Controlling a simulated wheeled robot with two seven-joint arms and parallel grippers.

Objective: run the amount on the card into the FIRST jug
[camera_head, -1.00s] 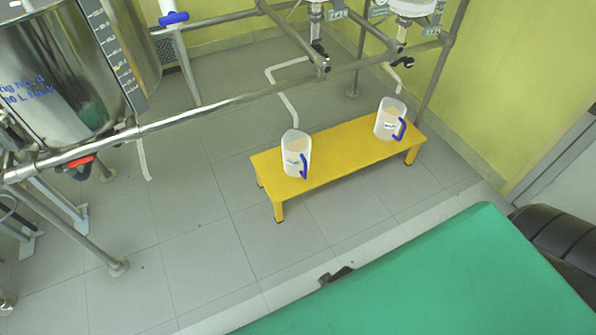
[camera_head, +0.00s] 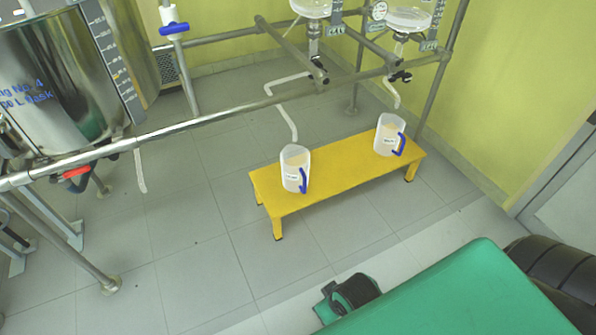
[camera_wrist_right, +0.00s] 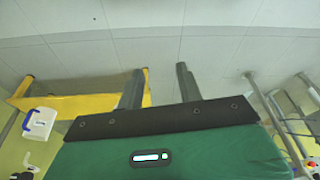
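Two white jugs with blue handles stand upright on a yellow bench: a left jug (camera_head: 294,172) and a right jug (camera_head: 388,140). Both carry small labels, too small to read, and look pale beige inside. A bent white tube (camera_head: 289,116) ends above the left jug; a shorter white tube (camera_head: 394,95) ends above the right one. Black valve handles sit above the tubes, left valve (camera_head: 319,65) and right valve (camera_head: 400,77). In the right wrist view my right gripper (camera_wrist_right: 160,88) is open and empty, its two fingers apart over floor. My left gripper is out of view. I see no readable card.
The yellow bench (camera_head: 345,178) stands on grey tiles. A grey pipe frame (camera_head: 215,121) crosses in front of the tubes. A steel vessel (camera_head: 55,90) with a red valve handle (camera_head: 77,172) is at the left. Floor in front of the bench is mostly clear.

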